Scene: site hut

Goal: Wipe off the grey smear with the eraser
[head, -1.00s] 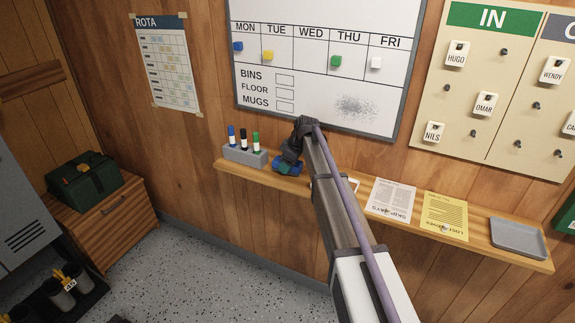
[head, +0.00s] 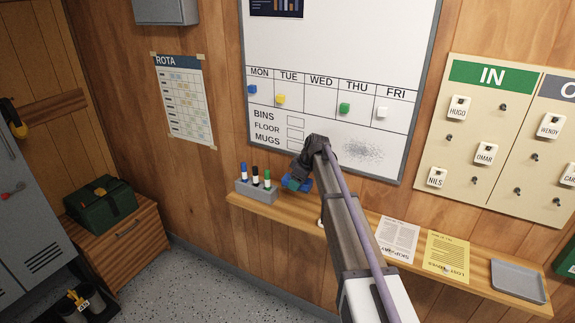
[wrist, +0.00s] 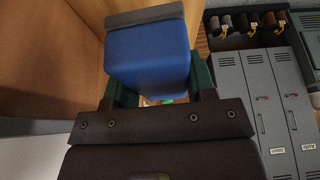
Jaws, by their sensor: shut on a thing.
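The grey smear (head: 363,150) is a speckled patch at the lower right of the whiteboard (head: 335,35), below the THU and FRI columns. My gripper (head: 298,183) is in front of the board's lower edge, left of the smear and a little above the shelf. It is shut on the eraser, a blue block with a grey face. The eraser (wrist: 150,55) fills the upper middle of the wrist view, between the two green fingers. In the head view the eraser is mostly hidden by my gripper and is apart from the smear.
The wooden shelf (head: 470,268) runs below the board. It holds a grey pen holder (head: 257,191) with three markers, a white sheet (head: 397,239), a yellow sheet (head: 446,256) and a grey tray (head: 518,281). Coloured magnets sit in the day columns. The IN board (head: 480,130) hangs to the right.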

